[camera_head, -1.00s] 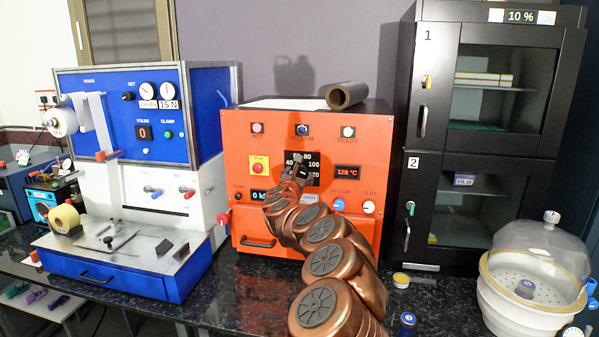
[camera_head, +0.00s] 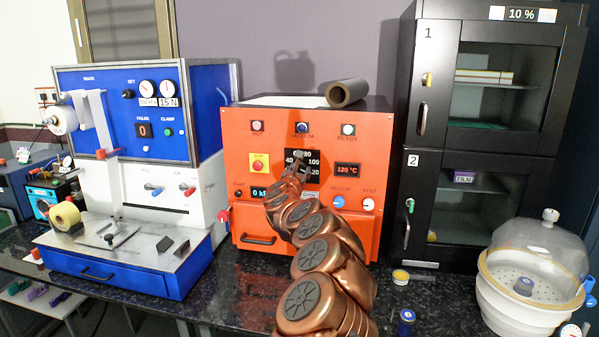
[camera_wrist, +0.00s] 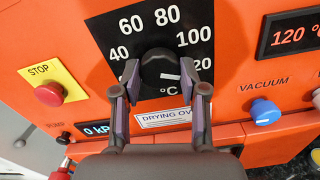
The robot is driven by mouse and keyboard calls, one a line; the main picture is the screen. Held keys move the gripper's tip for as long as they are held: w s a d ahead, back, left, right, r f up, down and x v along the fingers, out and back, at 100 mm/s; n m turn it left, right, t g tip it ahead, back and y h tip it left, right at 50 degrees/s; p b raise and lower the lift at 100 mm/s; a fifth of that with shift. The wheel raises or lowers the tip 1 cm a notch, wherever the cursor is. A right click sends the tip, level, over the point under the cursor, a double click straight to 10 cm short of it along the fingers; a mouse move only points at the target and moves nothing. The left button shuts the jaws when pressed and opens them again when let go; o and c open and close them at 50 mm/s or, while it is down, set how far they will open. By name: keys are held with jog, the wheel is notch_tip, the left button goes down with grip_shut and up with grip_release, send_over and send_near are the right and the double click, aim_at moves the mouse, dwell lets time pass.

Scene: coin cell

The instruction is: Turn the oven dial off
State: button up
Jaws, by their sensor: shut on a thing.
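The orange drying oven (camera_head: 240,180) stands on the bench. Its black dial (camera_wrist: 158,66) sits on a black temperature scale panel (camera_wrist: 110,30) marked 40 to 120 °C. A white mark on the dial's lower right points right, roughly toward the 120. My gripper (camera_wrist: 160,82) has one finger on each side of the dial and is shut on it. In the head view my gripper (camera_head: 297,168) covers the lower part of the scale, and the dial is mostly hidden. The red display (camera_head: 347,169) reads 120 °C.
A yellow plate with a red STOP button (camera_wrist: 49,94) is left of the dial. A blue VACUUM knob (camera_wrist: 264,111) is to the right. A grey roll (camera_head: 347,92) lies on the oven. A blue machine (camera_head: 130,120) and a black cabinet (camera_head: 470,140) flank it.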

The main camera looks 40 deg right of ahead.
jog(key=c, duration=0.5)
